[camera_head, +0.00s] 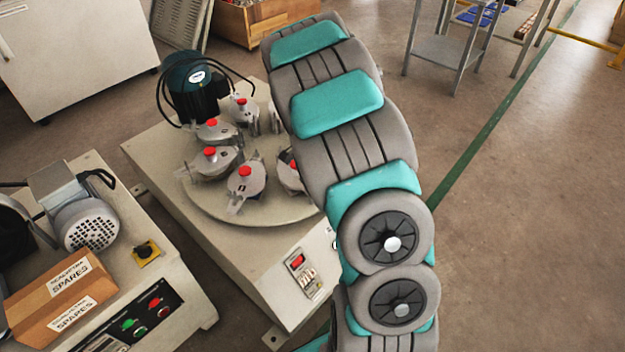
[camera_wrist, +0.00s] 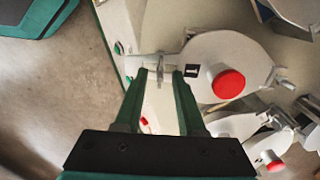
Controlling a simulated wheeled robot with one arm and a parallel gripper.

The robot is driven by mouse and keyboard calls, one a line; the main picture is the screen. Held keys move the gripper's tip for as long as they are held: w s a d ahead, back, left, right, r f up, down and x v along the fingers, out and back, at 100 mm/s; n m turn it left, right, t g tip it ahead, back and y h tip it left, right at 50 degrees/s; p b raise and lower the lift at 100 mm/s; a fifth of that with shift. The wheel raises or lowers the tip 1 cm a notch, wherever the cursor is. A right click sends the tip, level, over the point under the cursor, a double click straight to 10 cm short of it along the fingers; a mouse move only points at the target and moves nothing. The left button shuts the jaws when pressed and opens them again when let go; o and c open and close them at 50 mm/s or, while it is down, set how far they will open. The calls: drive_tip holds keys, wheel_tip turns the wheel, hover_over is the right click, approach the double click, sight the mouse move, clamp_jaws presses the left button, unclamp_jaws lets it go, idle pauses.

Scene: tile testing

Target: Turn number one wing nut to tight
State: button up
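In the wrist view, a round grey metal fixture with a red knob (camera_wrist: 228,84) bears a black label with a white number one (camera_wrist: 191,71). A thin metal wing nut (camera_wrist: 160,67) sits on a stem at its left side. My gripper (camera_wrist: 159,73) is open, with its two green fingertips on either side of the wing nut and visible gaps between. I cannot tell how deep the wing nut lies between the fingers. In the head view, my arm hides my gripper and the number one wing nut.
In the head view, several similar red-knobbed fixtures (camera_head: 246,181) stand close together on a round turntable (camera_head: 270,212). A dark green motor (camera_head: 193,86) with black cables is behind them. A bench with a box (camera_head: 62,290) stands at left. Open floor (camera_head: 540,230) lies at right.

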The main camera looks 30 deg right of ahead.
wheel_tip(320, 180, up, 8)
drive_tip(key=shift+f+b, duration=0.15)
drive_tip(key=shift+b, duration=0.15)
idle(0.4)
idle(0.3)
drive_tip(key=s+a+r+n, duration=0.4)
drive_tip(key=s+a, duration=0.1)
drive_tip(key=s, duration=0.3)
drive_tip(key=s+a+r+n, duration=0.4)
drive_tip(key=s+a+r, duration=0.1)
drive_tip(key=s, duration=0.3)
drive_tip(key=s+a+n+g, duration=0.1)
drive_tip(key=s+n, duration=0.3)
drive_tip(key=s, duration=0.4)
drive_tip(key=s+a+n, duration=0.4)
drive_tip(key=s+n, duration=0.1)
drive_tip(key=s, duration=0.4)
drive_tip(key=shift+a+r+g, duration=0.3)
drive_tip(key=shift+r+g, duration=0.05)
drive_tip(key=shift+g, duration=0.05)
